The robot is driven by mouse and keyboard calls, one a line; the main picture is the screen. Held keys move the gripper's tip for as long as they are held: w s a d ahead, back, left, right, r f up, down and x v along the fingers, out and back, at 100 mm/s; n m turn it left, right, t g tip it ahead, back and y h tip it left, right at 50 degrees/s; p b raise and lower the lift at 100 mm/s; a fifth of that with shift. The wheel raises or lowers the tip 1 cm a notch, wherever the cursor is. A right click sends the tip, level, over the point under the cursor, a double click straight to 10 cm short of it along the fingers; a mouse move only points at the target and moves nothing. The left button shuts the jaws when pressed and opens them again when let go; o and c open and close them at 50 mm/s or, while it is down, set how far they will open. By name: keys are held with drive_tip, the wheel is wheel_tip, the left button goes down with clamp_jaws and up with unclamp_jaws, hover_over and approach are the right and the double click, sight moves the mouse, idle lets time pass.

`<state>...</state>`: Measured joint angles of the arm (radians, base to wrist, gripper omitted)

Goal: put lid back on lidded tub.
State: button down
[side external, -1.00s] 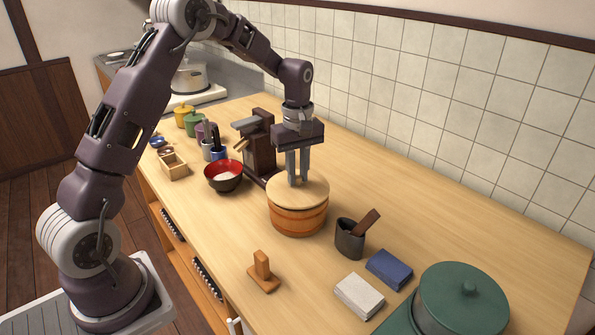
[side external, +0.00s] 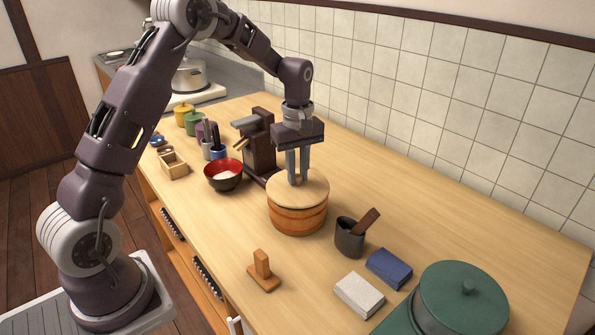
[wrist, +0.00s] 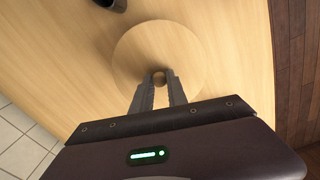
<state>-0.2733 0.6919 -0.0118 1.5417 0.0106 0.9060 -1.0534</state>
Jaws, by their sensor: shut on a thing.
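The lidded tub (side external: 298,217) is a round wooden tub with bands, standing upright on the counter. Its pale round lid (side external: 313,189) lies flat across the top of the tub and appears level with the rim. The lid also shows in the wrist view (wrist: 160,45), where it hides the tub below. My gripper (side external: 297,181) points straight down over the lid and is shut on the lid's small knob (wrist: 159,77). The inside of the tub is hidden.
A dark cup (side external: 349,240) with a wooden piece stands to the right of the tub. A red-black bowl (side external: 223,176) and a dark wooden device (side external: 260,150) stand to the left. A small wooden stand (side external: 263,273) is in front. Blue (side external: 389,267) and white (side external: 358,294) blocks lie front right.

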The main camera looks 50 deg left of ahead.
drive_tip(key=shift+f, duration=0.15)
idle(0.4)
drive_tip(key=c, duration=0.7)
unclamp_jaws()
drive_tip(key=shift+c, duration=0.2)
drive_tip(key=shift+r, duration=3.55)
clamp_jaws()
